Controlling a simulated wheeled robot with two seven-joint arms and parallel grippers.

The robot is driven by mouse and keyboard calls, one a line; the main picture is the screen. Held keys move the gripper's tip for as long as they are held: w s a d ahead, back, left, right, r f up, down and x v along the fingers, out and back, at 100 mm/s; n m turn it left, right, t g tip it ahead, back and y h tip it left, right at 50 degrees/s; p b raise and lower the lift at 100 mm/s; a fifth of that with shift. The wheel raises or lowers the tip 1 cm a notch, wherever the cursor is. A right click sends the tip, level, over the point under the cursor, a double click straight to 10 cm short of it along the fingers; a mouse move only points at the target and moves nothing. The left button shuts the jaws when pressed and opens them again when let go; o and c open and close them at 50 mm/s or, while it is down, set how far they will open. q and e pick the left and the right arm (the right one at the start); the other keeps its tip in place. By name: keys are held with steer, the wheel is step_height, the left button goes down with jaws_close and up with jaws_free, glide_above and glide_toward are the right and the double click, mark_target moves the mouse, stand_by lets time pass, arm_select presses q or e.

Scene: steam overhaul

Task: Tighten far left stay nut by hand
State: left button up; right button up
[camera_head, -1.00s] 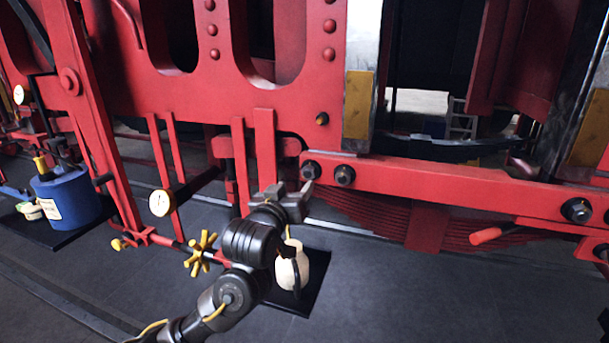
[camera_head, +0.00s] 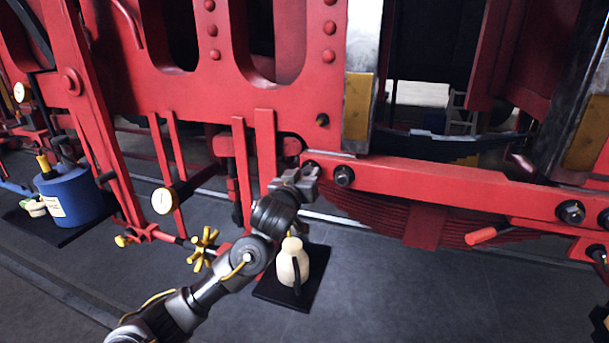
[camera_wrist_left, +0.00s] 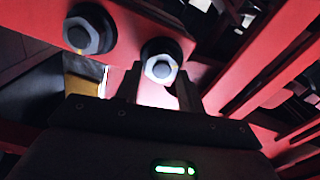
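In the head view my left gripper (camera_head: 306,175) is at the left end of the beam and largely hides this nut. A second nut (camera_head: 344,176) is just to its right; it also shows at upper left in the left wrist view (camera_wrist_left: 89,30). My right gripper is not in view.
The red beam (camera_head: 440,184) runs right to another nut (camera_head: 571,212) and a red handle (camera_head: 487,235). Red uprights stand left of the gripper. Floor at front right is clear.

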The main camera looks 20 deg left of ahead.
arm_select(q)
steer(key=c, duration=0.6)
